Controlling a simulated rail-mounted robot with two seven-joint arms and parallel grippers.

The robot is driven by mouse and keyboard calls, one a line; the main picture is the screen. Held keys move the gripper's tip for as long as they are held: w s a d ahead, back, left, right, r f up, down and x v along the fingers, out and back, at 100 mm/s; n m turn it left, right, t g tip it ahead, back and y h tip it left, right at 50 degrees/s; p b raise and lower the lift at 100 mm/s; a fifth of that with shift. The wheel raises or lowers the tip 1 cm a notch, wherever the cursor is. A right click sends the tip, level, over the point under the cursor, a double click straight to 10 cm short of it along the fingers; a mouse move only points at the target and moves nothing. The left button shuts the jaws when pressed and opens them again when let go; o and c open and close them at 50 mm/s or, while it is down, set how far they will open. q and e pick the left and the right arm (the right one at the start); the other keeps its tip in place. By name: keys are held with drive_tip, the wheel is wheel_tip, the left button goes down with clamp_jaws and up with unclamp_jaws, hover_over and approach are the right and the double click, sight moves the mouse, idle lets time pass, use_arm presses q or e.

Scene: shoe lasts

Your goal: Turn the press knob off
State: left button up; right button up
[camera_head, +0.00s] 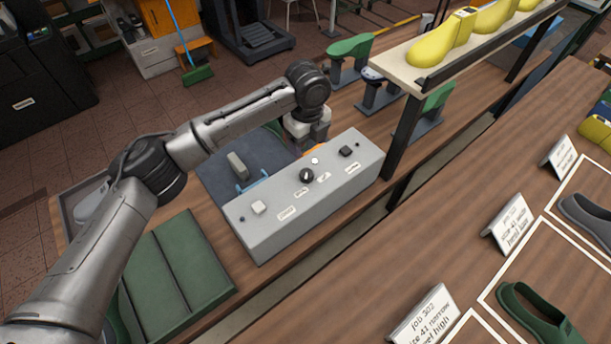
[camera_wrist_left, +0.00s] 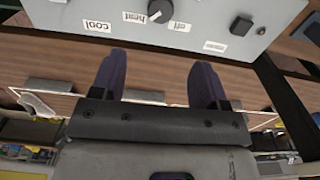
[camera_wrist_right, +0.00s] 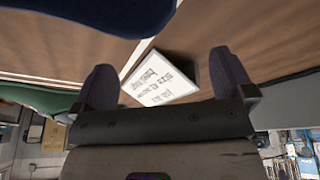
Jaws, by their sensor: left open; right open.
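The black round press knob (camera_head: 307,175) is on the top face of a grey control box (camera_head: 270,228), near its middle. In the left wrist view the knob (camera_wrist_left: 160,10) is at the top edge, partly cut off, by the labels "cool", "heat" and "off" (camera_wrist_left: 179,27). I cannot tell surely which label it points to. My left gripper (camera_wrist_left: 158,78) is open and empty, apart from the knob. In the head view it is beyond the box, its fingers mostly hidden. My right gripper (camera_wrist_right: 167,82) is open and empty near a white job card (camera_wrist_right: 160,80); the head view does not show it.
The box also carries a pale button (camera_head: 259,207) and a black switch (camera_head: 345,151). A shelf with yellow shoe lasts (camera_head: 442,42) and its dark post (camera_head: 404,135) stand right of the box. A green folded pad (camera_head: 180,262) lies left. Job cards and shoes lie on the front table.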

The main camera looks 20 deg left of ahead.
sight(305, 172)
drive_tip(key=shift+f, duration=0.2)
drive_tip(key=shift+a, duration=0.1)
use_arm(q)
drive_tip(key=f, duration=1.3)
drive_tip(key=shift+w+a, duration=0.2)
drive_tip(key=shift+a, duration=0.15)
use_arm(e)
drive_tip(key=shift+s+f, duration=0.1)
use_arm(q)
drive_tip(key=shift+c, duration=0.4)
